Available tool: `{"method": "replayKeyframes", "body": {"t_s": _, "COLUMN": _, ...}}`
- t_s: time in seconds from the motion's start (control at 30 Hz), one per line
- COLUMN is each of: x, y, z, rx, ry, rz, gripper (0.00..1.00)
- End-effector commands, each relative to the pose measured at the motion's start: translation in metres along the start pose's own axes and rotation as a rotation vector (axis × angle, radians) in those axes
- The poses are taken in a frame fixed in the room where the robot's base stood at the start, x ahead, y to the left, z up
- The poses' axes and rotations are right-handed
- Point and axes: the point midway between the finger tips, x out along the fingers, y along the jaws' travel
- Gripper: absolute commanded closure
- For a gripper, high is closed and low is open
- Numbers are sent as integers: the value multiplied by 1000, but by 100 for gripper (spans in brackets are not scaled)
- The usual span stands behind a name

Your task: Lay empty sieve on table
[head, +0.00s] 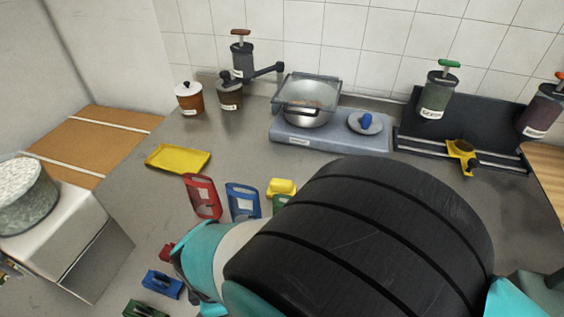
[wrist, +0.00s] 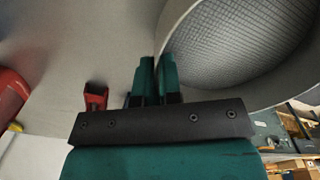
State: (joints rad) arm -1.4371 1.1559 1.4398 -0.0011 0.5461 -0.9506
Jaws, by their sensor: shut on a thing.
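In the wrist view, my gripper (wrist: 157,62) has its teal fingers closed on the pale rim of a round sieve (wrist: 235,45). The sieve fills the upper right, and its grey mesh looks bare on the side that I see. Its far edge is cut off by the frame. The grey table (head: 225,145) shows to the left of and beyond the arm.
A yellow tray (head: 178,158), red holder (head: 202,197), blue holder (head: 243,203) and yellow block (head: 281,187) stand on the table. A blue block (head: 162,284) lies at the front. Bare table lies between tray and scale.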

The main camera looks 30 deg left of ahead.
Motion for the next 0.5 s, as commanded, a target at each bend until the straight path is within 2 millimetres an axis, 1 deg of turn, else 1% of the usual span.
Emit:
{"method": "replayKeyframes", "body": {"t_s": 0.03, "x": 16, "y": -1, "z": -1, "rx": -3, "ry": -1, "rz": -1, "gripper": 100}}
{"method": "replayKeyframes", "body": {"t_s": 0.1, "x": 21, "y": 0, "z": -2, "rx": -4, "ry": 0, "rz": 0, "gripper": 100}}
{"method": "replayKeyframes", "body": {"t_s": 0.33, "x": 19, "y": 0, "z": -3, "rx": -5, "ry": 1, "rz": 1, "gripper": 100}}
{"method": "replayKeyframes", "body": {"t_s": 0.47, "x": 23, "y": 0, "z": -3, "rx": -5, "ry": 0, "rz": 0, "gripper": 100}}
{"method": "replayKeyframes", "body": {"t_s": 0.5, "x": 23, "y": 0, "z": -2, "rx": -5, "ry": 0, "rz": 0, "gripper": 90}}
